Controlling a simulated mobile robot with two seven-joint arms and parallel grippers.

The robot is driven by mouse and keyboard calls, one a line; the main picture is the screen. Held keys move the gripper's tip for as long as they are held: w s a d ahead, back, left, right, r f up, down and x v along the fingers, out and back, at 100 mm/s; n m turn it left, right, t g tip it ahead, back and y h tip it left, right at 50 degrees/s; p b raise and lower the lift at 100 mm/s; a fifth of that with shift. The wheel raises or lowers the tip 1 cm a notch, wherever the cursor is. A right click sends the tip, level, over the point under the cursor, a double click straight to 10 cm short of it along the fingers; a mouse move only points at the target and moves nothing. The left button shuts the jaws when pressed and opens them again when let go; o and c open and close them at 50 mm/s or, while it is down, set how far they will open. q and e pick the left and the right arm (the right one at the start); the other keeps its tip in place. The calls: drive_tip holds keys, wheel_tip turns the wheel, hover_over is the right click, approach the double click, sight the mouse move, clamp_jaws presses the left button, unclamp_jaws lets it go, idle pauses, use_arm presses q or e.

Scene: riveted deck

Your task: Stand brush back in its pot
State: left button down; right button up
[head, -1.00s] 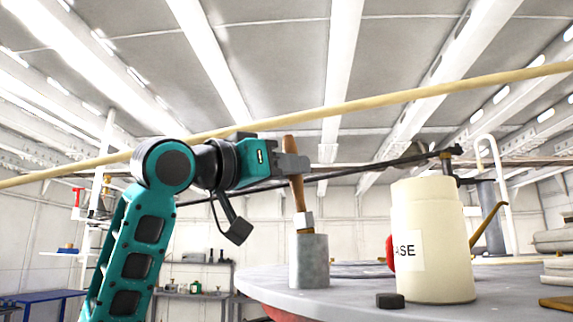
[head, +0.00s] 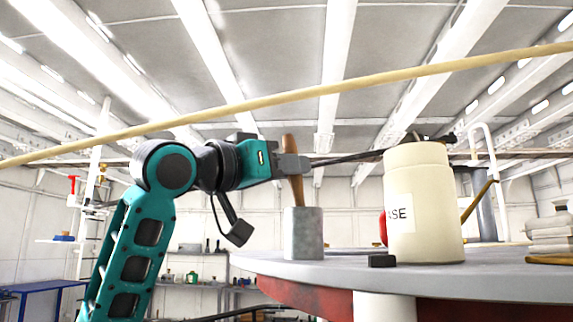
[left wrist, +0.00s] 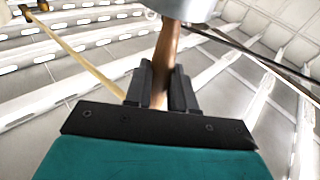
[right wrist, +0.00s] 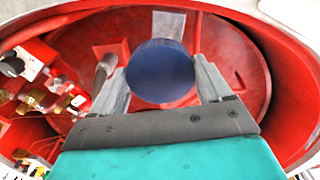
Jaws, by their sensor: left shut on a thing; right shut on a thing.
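The brush (head: 293,165) has a brown wooden handle and stands nearly upright, tilted slightly. Its lower end is inside the grey metal pot (head: 304,235), so ferrule and bristles are hidden. My left gripper (head: 292,167) is shut on the handle above the pot's rim. In the left wrist view the handle (left wrist: 165,60) runs between the fingers (left wrist: 162,88) to the pot (left wrist: 185,8). My right gripper (right wrist: 163,85) shows only in its own wrist view, shut on a dark blue round thing (right wrist: 160,72) whose kind I cannot tell.
The pot stands near the left edge of a round grey tabletop (head: 345,268). A cream canister marked "ASE" (head: 425,205) and a small black block (head: 382,261) stand to its right. A long yellow pole (head: 300,93) crosses above. The right wrist view shows a red round interior (right wrist: 225,50).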

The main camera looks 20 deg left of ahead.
use_arm(q)
drive_tip(key=shift+f, duration=0.25)
use_arm(e)
drive_tip(key=shift+f, duration=0.2)
use_arm(q)
drive_tip(key=c, duration=0.9)
unclamp_jaws()
use_arm(e)
drive_tip(key=shift+r, duration=0.1)
use_arm(q)
drive_tip(key=shift+o, duration=0.2)
drive_tip(key=b+v, duration=0.2)
drive_tip(key=v, duration=1)
use_arm(e)
wheel_tip(320, 180, down, 2)
drive_tip(key=shift+f, duration=0.1)
